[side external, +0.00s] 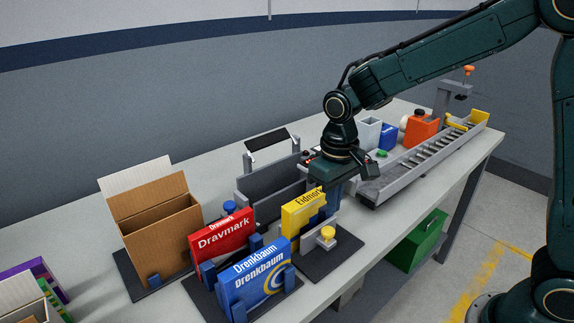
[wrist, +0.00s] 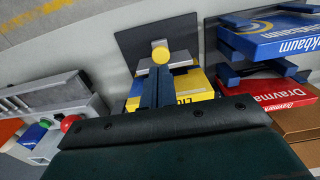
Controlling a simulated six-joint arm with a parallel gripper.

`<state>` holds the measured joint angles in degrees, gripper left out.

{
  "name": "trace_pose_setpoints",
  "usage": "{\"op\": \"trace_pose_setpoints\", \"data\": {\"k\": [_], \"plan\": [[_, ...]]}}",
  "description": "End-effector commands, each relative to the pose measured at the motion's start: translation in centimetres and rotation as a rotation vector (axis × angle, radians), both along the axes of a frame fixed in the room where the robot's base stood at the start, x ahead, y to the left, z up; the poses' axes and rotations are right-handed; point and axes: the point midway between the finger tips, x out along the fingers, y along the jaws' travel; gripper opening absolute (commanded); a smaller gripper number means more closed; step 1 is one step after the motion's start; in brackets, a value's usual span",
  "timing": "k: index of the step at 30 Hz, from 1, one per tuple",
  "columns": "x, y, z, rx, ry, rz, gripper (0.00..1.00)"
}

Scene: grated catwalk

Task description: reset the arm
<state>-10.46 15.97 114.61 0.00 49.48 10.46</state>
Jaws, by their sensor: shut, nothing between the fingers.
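My gripper (side external: 335,198) hangs below my dark green wrist, over the work table beside the yellow "Eidmark" box (side external: 302,213). In the wrist view my gripper's blue fingers (wrist: 157,88) are together with nothing between them. The yellow box (wrist: 190,86) shows just behind and beside the fingers. Whether they touch it I cannot tell.
A red "Dravmark" box (side external: 222,240) and a blue "Drenkbaum" box (side external: 256,277) stand in holders to the left. An open cardboard carton (side external: 160,228) is further left. A grey roller conveyor (side external: 425,160), an orange container (side external: 420,130) and a blue container (side external: 388,136) are at right.

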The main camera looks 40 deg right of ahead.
Motion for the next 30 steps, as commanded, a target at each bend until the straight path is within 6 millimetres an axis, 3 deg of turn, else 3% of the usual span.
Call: {"op": "trace_pose_setpoints", "data": {"k": [17, 23, 30], "plan": [[-0.4, -0.3, 1.1, 0.003, -0.018, 0.000, 0.00], [-2.0, -1.2, 3.5, 0.011, -0.066, -0.002, 0.00], [-5.2, -2.8, 7.0, 0.020, -0.151, -0.002, 0.00]]}}
